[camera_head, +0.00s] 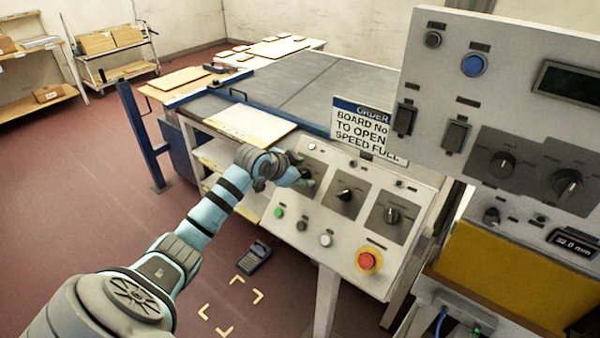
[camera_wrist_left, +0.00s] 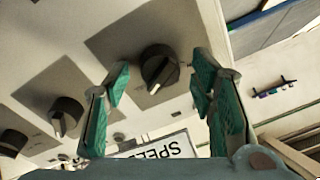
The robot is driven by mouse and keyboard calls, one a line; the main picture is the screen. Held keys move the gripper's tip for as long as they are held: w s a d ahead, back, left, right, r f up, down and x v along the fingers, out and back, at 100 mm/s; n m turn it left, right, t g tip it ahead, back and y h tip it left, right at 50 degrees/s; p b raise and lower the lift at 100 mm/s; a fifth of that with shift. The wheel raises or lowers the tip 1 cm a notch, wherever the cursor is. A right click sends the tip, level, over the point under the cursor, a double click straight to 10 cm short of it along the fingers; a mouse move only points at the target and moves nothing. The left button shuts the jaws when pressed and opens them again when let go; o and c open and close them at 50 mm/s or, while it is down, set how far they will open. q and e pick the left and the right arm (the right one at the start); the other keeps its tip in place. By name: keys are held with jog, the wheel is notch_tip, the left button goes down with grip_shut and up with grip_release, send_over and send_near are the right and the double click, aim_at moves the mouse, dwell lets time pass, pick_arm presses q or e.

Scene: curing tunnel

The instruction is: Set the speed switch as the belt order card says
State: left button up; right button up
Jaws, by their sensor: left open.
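The order card (camera_head: 362,128) stands behind the sloped control panel (camera_head: 335,238); its visible words read "ORDER", "BOARD No", "TO OPEN" and "SPEED FULL". The panel has three black rotary switches on dark plates: a left one, a middle one (camera_head: 345,195) and a right one (camera_head: 392,215). My left gripper (camera_head: 303,182) is open at the left switch and partly hides it in the head view. In the left wrist view, that black knob (camera_wrist_left: 158,68) shows between the green fingers, with a gap on each side. Switch labels are too small to read. My right gripper is out of view.
A red stop button (camera_head: 367,261) on a yellow ring and several small buttons sit below the switches. A taller console (camera_head: 520,110) with more knobs stands at the right. A grey belt (camera_head: 310,85) lies behind the panel. Red floor is open at the left.

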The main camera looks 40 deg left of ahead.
pick_arm(q)
jog(key=v, duration=1.2)
jog(key=shift+w, duration=0.15)
jog(key=shift+a, duration=0.1)
